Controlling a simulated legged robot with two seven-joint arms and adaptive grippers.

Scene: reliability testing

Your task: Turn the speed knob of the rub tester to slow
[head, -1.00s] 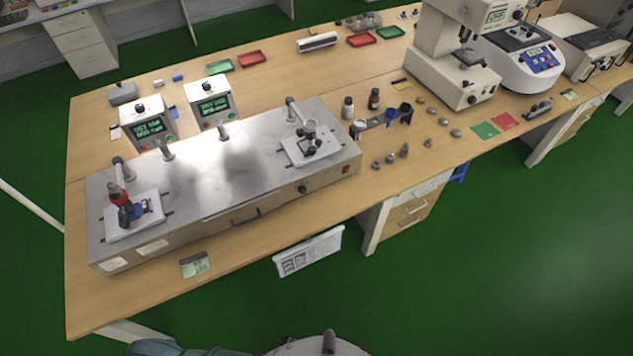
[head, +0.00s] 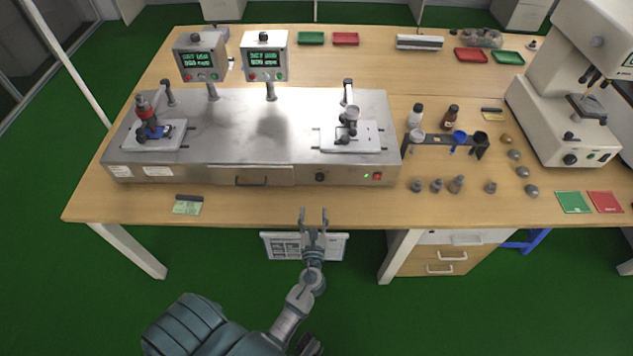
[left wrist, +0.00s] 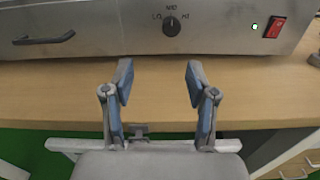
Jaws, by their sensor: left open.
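The rub tester (head: 240,135) is a long silver box on the wooden bench, with a rubbing station at each end. Its black speed knob (head: 320,177) sits on the front face, right of the drawer handle. In the left wrist view the knob (left wrist: 171,25) has LO, MID and HI marks around it, and its pointer looks turned up toward MID. My left gripper (head: 314,217) is open and empty at the bench's front edge, below and in front of the knob. In the left wrist view its two fingers (left wrist: 159,84) are apart, with the knob beyond the gap. My right gripper is not in view.
A red power switch (left wrist: 272,25) and a lit green lamp are right of the knob. Small weights (head: 437,186) and a bottle rack (head: 440,139) stand to the right. A green card (head: 187,207) lies at front left. The bench strip before the knob is clear.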

